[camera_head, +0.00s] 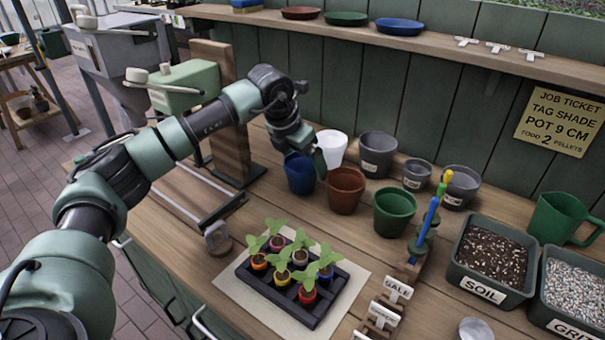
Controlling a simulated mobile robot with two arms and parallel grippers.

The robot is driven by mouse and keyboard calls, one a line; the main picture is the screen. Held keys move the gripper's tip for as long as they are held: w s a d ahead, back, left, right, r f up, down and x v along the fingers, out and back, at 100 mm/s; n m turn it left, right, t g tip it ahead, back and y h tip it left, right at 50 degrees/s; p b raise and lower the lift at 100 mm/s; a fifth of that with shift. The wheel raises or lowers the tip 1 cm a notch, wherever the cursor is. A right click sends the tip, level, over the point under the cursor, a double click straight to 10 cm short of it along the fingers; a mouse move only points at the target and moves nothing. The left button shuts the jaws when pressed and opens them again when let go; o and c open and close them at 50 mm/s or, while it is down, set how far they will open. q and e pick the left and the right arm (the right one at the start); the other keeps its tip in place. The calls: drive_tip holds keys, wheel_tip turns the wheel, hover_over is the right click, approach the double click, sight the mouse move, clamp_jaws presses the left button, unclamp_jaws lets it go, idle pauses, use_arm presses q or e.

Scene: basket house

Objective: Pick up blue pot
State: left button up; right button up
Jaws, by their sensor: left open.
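The blue pot (300,174) stands upright on the wooden bench, left of the brown pot and in front of the white pot. My left gripper (308,156) reaches in from the left and points down at the blue pot's rim. One finger shows at the pot's right side, between it and the white pot. The gripper covers part of the rim, so I cannot tell whether it touches the pot. The jaws are open. My right gripper is not in view.
Close by stand a white pot (331,148), a brown pot (346,190), a green pot (394,212) and several grey pots. A seedling tray (310,313) lies in front. Soil (460,279) and grit bins (552,305) stand right. A wooden post (212,125) rises left.

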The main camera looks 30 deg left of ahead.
sight(305, 170)
use_arm(q)
drive_tip(key=x, duration=0.3)
drive_tip(key=shift+s+a, duration=0.15)
drive_tip(key=shift+a, duration=0.15)
drive_tip(key=shift+w+d+f, duration=0.1)
drive_tip(key=shift+w+f, duration=0.1)
drive_tip(key=shift+f, duration=0.25)
drive_tip(key=c, duration=1.3)
